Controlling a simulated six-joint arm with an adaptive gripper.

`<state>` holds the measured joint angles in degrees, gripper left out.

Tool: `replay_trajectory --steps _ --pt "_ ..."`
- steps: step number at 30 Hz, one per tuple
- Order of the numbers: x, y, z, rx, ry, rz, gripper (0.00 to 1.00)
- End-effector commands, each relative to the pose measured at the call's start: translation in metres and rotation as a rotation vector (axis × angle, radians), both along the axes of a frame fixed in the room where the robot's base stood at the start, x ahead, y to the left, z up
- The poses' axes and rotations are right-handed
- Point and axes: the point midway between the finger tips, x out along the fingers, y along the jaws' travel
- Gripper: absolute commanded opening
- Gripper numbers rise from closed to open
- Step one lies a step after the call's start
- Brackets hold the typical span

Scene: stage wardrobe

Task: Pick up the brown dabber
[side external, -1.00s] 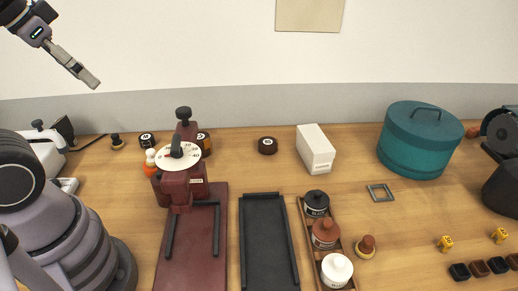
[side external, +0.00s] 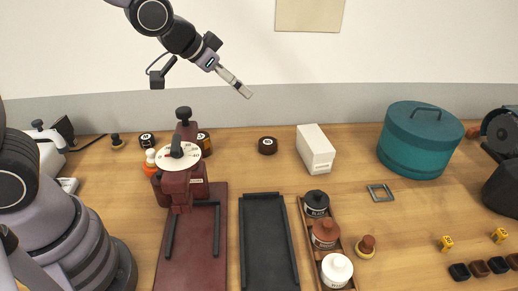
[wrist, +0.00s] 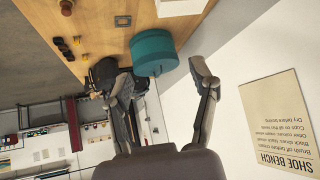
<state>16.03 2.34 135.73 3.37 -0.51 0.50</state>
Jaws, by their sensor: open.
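The brown dabber (side external: 366,246) stands on the wooden bench, knob up on a pale base, just right of the rack of jars. In the wrist view, a small brown knobbed thing at the top left edge looks like the same dabber (wrist: 66,7). My gripper (side external: 245,92) is high in the air in front of the wall, well above and to the left of the dabber. In the wrist view its two fingers (wrist: 163,78) are spread apart with nothing between them.
A rack holds black, brown and white jars (side external: 325,233) close left of the dabber. A white box (side external: 315,149) and a red press (side external: 182,185) stand left.

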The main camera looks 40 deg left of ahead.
Motion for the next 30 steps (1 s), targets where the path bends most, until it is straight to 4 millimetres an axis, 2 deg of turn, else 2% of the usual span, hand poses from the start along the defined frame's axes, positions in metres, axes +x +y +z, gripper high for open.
replay_trajectory --steps 1,3,7,12,15,18,22,26,30 --pt "0.015 -0.021 -0.023 -0.003 -0.009 -0.045 0.59" --pt "0.032 -0.049 -0.050 -0.017 -0.045 -0.105 0.59" --pt "0.050 -0.103 -0.106 -0.055 -0.111 -0.213 0.59" --pt "0.042 -0.163 -0.183 -0.122 -0.183 -0.344 0.59" --pt "0.029 -0.186 -0.218 -0.161 -0.216 -0.400 0.59" --pt "0.016 -0.199 -0.242 -0.191 -0.240 -0.436 0.59" --pt "0.009 -0.208 -0.256 -0.212 -0.256 -0.459 0.59" --pt "0.018 -0.218 -0.265 -0.217 -0.263 -0.462 0.59" --pt "0.036 -0.237 -0.279 -0.217 -0.264 -0.461 0.59"
